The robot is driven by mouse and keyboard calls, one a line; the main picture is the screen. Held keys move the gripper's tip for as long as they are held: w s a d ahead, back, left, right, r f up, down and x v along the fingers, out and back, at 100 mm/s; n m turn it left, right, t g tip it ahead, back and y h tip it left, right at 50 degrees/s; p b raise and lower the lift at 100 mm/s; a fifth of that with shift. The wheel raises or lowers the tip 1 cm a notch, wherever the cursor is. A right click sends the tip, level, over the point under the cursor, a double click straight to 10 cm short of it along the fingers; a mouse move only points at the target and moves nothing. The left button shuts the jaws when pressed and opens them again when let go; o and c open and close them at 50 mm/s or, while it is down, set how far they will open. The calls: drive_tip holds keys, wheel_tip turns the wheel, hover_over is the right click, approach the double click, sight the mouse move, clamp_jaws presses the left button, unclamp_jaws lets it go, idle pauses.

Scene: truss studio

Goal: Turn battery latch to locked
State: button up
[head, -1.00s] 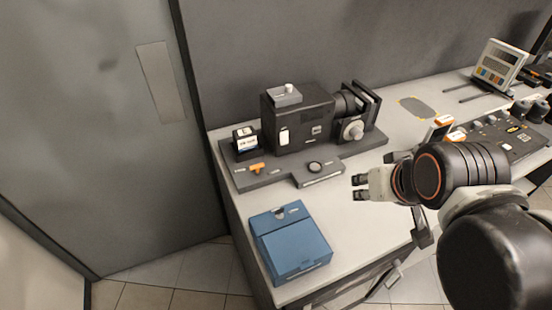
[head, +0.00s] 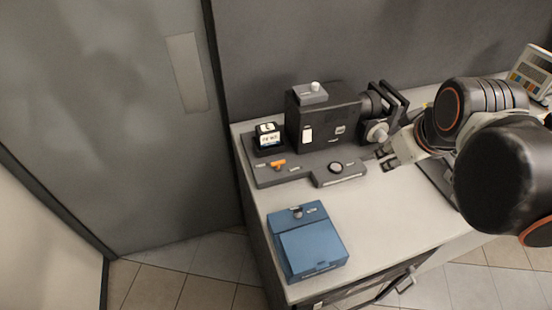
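The latch is a small orange lever (head: 277,164) on the front left of a dark grey base plate (head: 295,172). It lies roughly sideways, with tiny labels near it that I cannot read. A dark battery block (head: 267,140) with a white label stands behind the lever, at the left of the black camera body (head: 322,123). My gripper (head: 385,158) is to the right of the base plate's front part, well away from the lever. Its two fingers point left and are apart, with nothing seen between them.
A blue box (head: 308,243) stands in front on the white table (head: 385,215). A knob (head: 377,131) and lens parts stick out behind my gripper. The table's front middle is clear.

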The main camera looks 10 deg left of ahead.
drive_tip(key=w+a+f+n+g+p, duration=0.1)
drive_tip(key=w+a+n, duration=0.35)
drive_tip(key=w, duration=0.25)
drive_tip(key=w+a+n+p, duration=0.1)
drive_tip(key=w+a+n, duration=0.2)
drive_tip(key=w+n, duration=0.3)
drive_tip(key=w+a+f+n+g+p, duration=0.1)
drive_tip(key=w+a+n+p, duration=0.1)
drive_tip(key=w+a+n, duration=0.35)
drive_tip(key=n+g+y, duration=0.1)
drive_tip(key=n+g, duration=0.1)
approach(277, 163)
drive_tip(key=b+x, duration=0.4)
drive_tip(key=x, duration=0.5)
drive_tip(key=shift+c, duration=0.2)
clamp_jaws()
